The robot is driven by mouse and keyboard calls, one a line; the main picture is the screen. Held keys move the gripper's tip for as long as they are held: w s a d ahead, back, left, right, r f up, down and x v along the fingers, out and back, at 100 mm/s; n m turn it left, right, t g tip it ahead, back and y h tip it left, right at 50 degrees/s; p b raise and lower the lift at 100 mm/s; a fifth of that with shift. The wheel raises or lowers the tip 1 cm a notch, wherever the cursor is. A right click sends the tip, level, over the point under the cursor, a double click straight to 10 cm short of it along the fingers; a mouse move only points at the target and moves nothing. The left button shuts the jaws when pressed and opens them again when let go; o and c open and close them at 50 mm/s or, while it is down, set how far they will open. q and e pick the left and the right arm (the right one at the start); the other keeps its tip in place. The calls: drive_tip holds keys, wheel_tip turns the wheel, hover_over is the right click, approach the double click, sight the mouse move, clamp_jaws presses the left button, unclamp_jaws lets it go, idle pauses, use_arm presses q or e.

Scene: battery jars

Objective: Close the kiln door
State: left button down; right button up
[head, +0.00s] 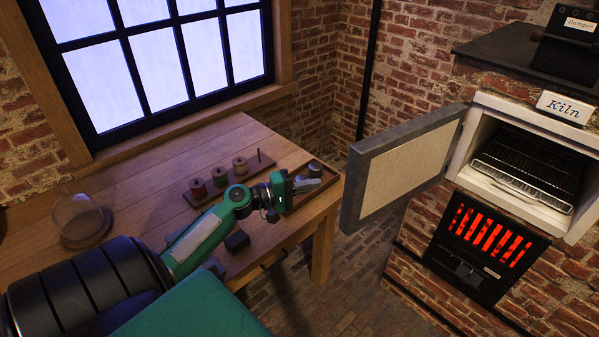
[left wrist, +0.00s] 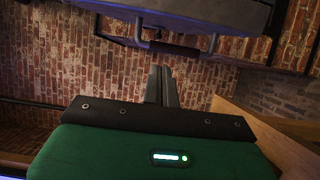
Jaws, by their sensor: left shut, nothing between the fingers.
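The kiln (head: 580,150) is set in brick at the right, its chamber open with a wire rack (head: 528,168) inside. The kiln door (head: 408,172) stands wide open, swung out to the left, its cream inner face showing. My left gripper (head: 312,185) is shut and empty over the table's right end, left of the door and apart from it. In the left wrist view, the shut fingers (left wrist: 163,86) point toward a bar with a dark grip (left wrist: 174,49), which looks like the door's handle, below a grey slab. My right gripper is out of view.
A red-glowing grate (head: 490,235) is below the kiln chamber. Floor shows between table and kiln.

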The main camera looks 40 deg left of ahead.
use_arm(q)
drive_tip(key=w+d+p, duration=0.3)
drive_tip(key=d, duration=0.3)
drive_tip(key=shift+p, duration=0.4)
drive_tip(key=shift+d, duration=0.25)
